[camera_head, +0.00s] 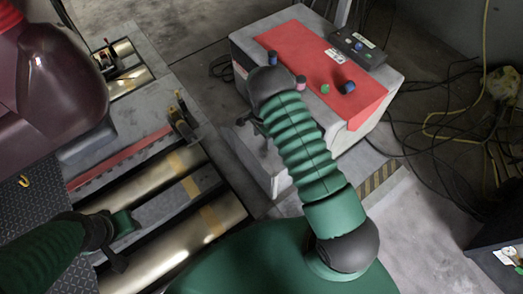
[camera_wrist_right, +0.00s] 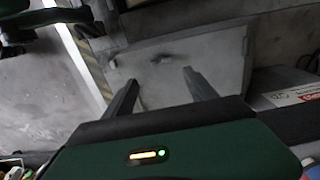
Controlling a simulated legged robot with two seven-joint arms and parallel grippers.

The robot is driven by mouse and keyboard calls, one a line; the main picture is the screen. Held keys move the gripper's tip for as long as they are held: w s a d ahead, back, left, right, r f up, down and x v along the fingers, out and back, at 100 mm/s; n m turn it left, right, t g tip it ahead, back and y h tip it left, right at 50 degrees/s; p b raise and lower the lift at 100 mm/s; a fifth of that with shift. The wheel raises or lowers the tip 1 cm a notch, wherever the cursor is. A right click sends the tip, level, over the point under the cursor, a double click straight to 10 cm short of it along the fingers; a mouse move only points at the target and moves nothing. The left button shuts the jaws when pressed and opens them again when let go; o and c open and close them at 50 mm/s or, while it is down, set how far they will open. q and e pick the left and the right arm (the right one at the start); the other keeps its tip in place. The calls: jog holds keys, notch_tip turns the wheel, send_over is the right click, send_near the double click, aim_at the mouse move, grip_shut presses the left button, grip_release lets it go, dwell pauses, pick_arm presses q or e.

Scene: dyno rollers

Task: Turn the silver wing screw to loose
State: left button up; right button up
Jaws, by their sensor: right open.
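A small dark wing-like shape (camera_wrist_right: 168,58) sits on a pale grey panel in the right wrist view. It looks like the wing screw, but it is too small and blurred to tell its turn. My right gripper (camera_wrist_right: 158,82) is open and empty, with its two dark fingers spread below and either side of that shape, apart from it. In the head view the right gripper (camera_head: 248,122) is partly hidden by my wrist, at the left side of the red-topped box. My left gripper (camera_head: 119,263) is at lower left over the rollers, its jaws unclear.
The grey box (camera_head: 365,127) has a red top with knobs and a black control unit (camera_head: 357,50). Metal rollers (camera_head: 150,197) lie in the floor at left, beside a dark red vehicle body (camera_head: 65,95). Loose cables (camera_head: 440,130) cover the floor at right.

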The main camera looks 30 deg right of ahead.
jog(key=b, duration=0.1)
send_over(262, 153)
jog(key=f, duration=0.5)
jog(key=shift+a, duration=0.25)
jog(key=f+b, duration=0.1)
jog(key=f, duration=0.1)
jog(key=d+f, duration=0.1)
jog(key=f, duration=0.1)
jog(key=shift+f+b, duration=0.3)
jog(key=shift+b, duration=0.1)
jog(key=shift+d+f, duration=0.1)
jog(key=shift+f, duration=0.2)
jog(key=shift+a+r, duration=0.2)
jog(key=shift+a, duration=0.15)
jog(key=shift+c, duration=1)
jog(key=shift+s+d+f, duration=0.1)
jog(key=shift+d, duration=0.15)
jog(key=c, duration=1)
jog(key=shift+c, duration=0.9)
pick_arm(q)
jog(key=f, duration=0.2)
jog(key=a+f, duration=0.1)
jog(key=shift+w+f, duration=0.1)
jog(key=shift+f, duration=0.3)
